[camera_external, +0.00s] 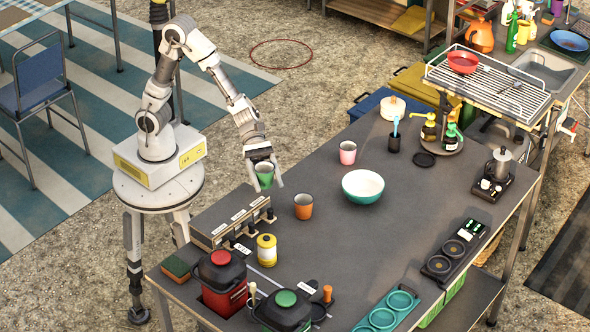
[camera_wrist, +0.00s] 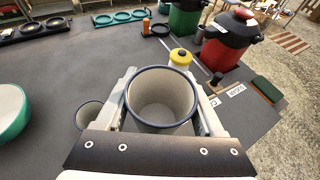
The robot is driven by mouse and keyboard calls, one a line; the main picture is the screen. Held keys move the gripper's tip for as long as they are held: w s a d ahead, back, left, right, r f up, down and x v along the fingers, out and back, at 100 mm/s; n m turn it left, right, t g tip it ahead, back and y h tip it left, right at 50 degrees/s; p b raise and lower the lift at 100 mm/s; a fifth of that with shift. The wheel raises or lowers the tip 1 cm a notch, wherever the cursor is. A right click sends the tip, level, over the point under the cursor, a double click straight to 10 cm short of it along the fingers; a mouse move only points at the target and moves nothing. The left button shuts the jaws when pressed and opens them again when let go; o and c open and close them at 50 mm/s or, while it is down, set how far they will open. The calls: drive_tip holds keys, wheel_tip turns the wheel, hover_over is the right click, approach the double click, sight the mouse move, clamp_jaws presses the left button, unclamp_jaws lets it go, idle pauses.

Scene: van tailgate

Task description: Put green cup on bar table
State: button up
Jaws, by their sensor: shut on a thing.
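The green cup (camera_external: 264,176) is between the fingers of my gripper (camera_external: 266,180), near the left edge of the grey bar table (camera_external: 340,245). My gripper is shut on the cup. In the wrist view the cup's pale inside and dark rim (camera_wrist: 163,92) fill the space between the two fingers (camera_wrist: 163,105). The cup looks upright. I cannot tell whether its base touches the table. An orange cup (camera_external: 303,206) stands on the table just to the right of it, and also shows in the wrist view (camera_wrist: 89,115).
A white and teal bowl (camera_external: 363,185) and a pink cup (camera_external: 348,152) stand farther right. A dispenser rack (camera_external: 232,225), a yellow jar (camera_external: 266,250) and red (camera_external: 221,280) and green-based (camera_external: 284,312) containers stand in front.

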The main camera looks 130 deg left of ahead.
drive_tip(key=a+f+n+y, duration=0.2)
drive_tip(key=a, duration=0.6)
drive_tip(key=t+b, duration=0.1)
drive_tip(key=b, duration=0.1)
hover_over(316, 197)
drive_tip(key=f, duration=0.6)
drive_tip(key=shift+d+f, duration=0.15)
drive_tip(key=shift+d, duration=0.05)
drive_tip(key=shift+a+f, duration=0.2)
drive_tip(key=shift+f, duration=0.2)
drive_tip(key=shift+f+m+b, duration=0.3)
drive_tip(key=shift+f+b, duration=0.35)
drive_tip(key=shift+f, duration=1)
drive_tip(key=shift+f, duration=0.15)
drive_tip(key=o, duration=1.4)
